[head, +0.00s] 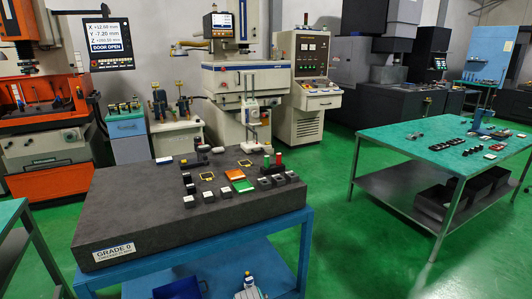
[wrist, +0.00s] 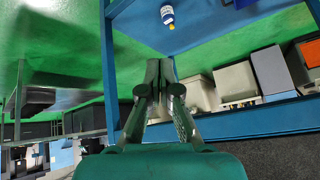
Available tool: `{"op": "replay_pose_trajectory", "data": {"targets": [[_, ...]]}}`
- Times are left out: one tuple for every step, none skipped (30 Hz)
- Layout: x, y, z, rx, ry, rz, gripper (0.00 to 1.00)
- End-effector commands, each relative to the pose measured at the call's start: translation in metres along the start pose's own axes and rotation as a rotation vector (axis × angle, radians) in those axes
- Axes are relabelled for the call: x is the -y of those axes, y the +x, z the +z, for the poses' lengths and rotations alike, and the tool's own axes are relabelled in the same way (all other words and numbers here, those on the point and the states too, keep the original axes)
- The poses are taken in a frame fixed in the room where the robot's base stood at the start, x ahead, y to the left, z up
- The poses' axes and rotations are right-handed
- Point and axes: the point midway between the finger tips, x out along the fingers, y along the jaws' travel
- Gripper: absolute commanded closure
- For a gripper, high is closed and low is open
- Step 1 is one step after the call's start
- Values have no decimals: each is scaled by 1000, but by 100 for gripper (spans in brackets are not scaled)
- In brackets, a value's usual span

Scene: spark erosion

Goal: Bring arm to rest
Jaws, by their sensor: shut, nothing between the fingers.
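My gripper (wrist: 159,70) shows in the wrist view, with its dark fingers together and nothing between them. It points toward the space beside a blue table frame (wrist: 205,128), above green floor. It appears apart from the frame, though the exact gap cannot be told. My arm and gripper do not show in the head view.
In the head view a dark granite plate (head: 130,215) on a blue stand (head: 262,250) carries several small blocks. A green-topped table (head: 400,137) stands at the right. Machines line the back. Green floor (head: 345,200) is clear between the tables. A small bottle (wrist: 167,16) shows in the wrist view.

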Motion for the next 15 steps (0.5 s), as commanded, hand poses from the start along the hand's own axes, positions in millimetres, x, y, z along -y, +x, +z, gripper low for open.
{"op": "replay_pose_trajectory", "data": {"targets": [[-16, 5, 20, -8, -6, -5, 100], [-24, 6, 29, -16, -9, -10, 100], [-34, 8, 42, -26, -14, -17, 100], [-42, 9, 51, -35, -18, -21, 100], [-50, 9, 60, -43, -21, -26, 100], [-60, 9, 72, -54, -26, -32, 100], [-67, 9, 81, -63, -30, -36, 100], [-75, 8, 90, -71, -34, -39, 100], [-85, 6, 102, -83, -38, -45, 100], [-92, 4, 111, -91, -41, -48, 100], [-99, 2, 120, -99, -45, -52, 100], [-108, -1, 132, -112, -50, -58, 100], [-115, -4, 141, -120, -52, -61, 100], [-122, -8, 150, -128, -56, -64, 100], [-131, -12, 161, -141, -60, -68, 100]]}}
